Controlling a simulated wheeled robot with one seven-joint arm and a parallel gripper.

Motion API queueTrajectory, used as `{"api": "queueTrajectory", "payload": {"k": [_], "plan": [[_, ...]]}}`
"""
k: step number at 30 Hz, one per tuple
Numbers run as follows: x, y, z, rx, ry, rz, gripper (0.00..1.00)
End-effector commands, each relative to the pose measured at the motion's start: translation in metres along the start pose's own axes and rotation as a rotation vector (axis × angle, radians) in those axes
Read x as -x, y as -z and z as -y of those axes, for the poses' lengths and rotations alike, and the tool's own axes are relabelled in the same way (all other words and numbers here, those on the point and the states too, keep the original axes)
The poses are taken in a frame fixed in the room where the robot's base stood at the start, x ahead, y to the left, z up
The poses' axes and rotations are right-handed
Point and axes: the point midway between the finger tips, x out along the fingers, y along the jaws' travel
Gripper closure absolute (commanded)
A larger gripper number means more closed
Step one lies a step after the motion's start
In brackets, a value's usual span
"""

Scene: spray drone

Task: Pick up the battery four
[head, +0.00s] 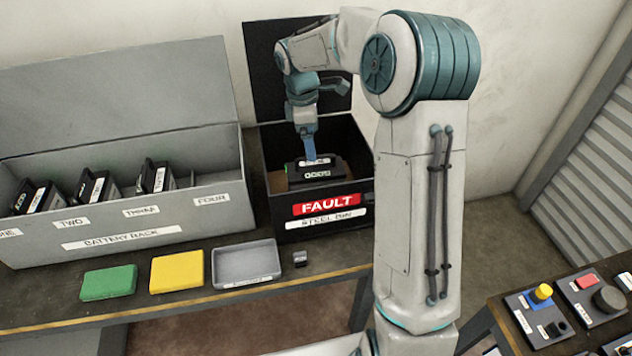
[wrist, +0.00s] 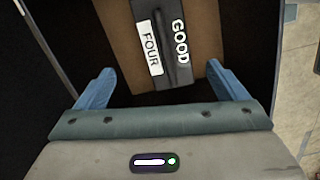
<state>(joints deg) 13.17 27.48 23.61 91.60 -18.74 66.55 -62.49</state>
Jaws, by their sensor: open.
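Battery four (head: 318,174) is a black block inside the open dark bin with a red FAULT label. In the wrist view battery four (wrist: 178,72) shows a white FOUR label, the word GOOD and a raised dark handle. My gripper (head: 311,158) points down into the bin, over the battery. In the wrist view my open gripper (wrist: 161,67) has one blue finger on each side of the battery's near end, with gaps on both sides. I cannot tell exactly how high the fingertips are above it.
The steel bin (head: 285,228) has tall walls and a raised lid behind. Left of it, the grey battery rack (head: 190,232) holds several batteries; its FOUR slot looks empty. Green (head: 108,282), yellow (head: 177,271) and grey (head: 245,264) trays line the bench front. A control panel (head: 540,318) stands at lower right.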

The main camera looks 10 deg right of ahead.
Motion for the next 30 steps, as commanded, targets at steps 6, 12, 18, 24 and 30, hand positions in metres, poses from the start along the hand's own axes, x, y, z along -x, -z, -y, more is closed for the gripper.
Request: {"api": "queueTrajectory", "payload": {"k": [6,12,18,24,30], "plan": [[-0.027,0.0,0.0,0.0,-0.001,0.0,0.08],[-0.043,-0.003,0.004,-0.001,0.002,0.001,0.08],[-0.073,-0.005,0.008,-0.001,0.001,-0.001,0.08],[-0.082,-0.005,0.008,0.0,-0.002,-0.001,0.08],[-0.082,-0.004,0.008,-0.001,-0.002,-0.001,0.24]]}}
